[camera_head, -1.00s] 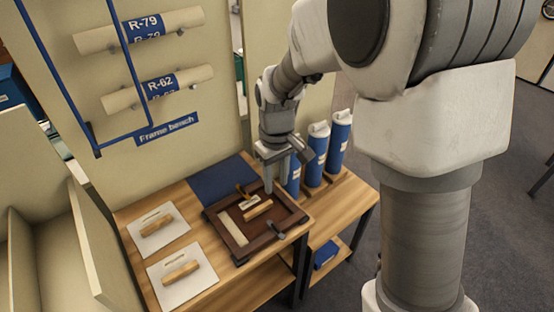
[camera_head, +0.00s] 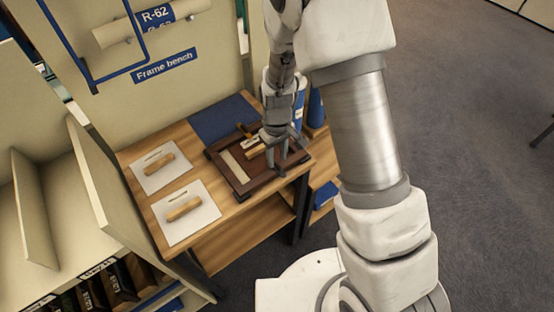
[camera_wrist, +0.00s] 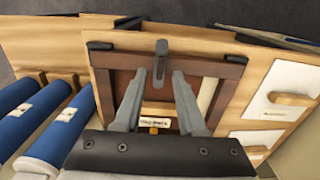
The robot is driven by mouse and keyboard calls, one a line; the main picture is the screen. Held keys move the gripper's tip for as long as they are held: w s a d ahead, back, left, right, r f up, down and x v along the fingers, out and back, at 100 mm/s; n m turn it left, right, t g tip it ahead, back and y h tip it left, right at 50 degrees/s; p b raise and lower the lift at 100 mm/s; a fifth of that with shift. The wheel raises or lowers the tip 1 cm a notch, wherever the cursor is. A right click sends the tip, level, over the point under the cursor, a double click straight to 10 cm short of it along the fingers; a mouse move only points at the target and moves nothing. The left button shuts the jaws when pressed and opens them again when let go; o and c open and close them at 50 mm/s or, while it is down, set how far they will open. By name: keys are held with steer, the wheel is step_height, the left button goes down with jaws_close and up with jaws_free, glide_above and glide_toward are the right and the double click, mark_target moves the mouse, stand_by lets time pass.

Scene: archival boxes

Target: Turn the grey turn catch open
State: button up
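The grey turn catch (camera_wrist: 160,62) sits on the edge of a dark brown wooden frame (camera_wrist: 212,68) in the wrist view, pointing inward across the rim. My gripper (camera_wrist: 158,75) is open, with one fingertip on each side of the catch's inner end in that view. I see no contact, and the height gap is hard to tell. In the head view my gripper (camera_head: 278,164) is over the front right of the frame (camera_head: 238,188) and hides most of the catch. A yellow catch (camera_wrist: 154,130) shows at the frame's opposite side.
Two white cards with wooden handles (camera_head: 160,170) (camera_head: 186,212) lie left of the frame. A blue mat (camera_head: 222,118) lies behind it. Blue cylinders (camera_wrist: 75,125) stand close beside the bench. A wall and blue rail (camera_head: 127,80) rise behind.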

steer(key=shift+f, duration=0.95)
jaws_close()
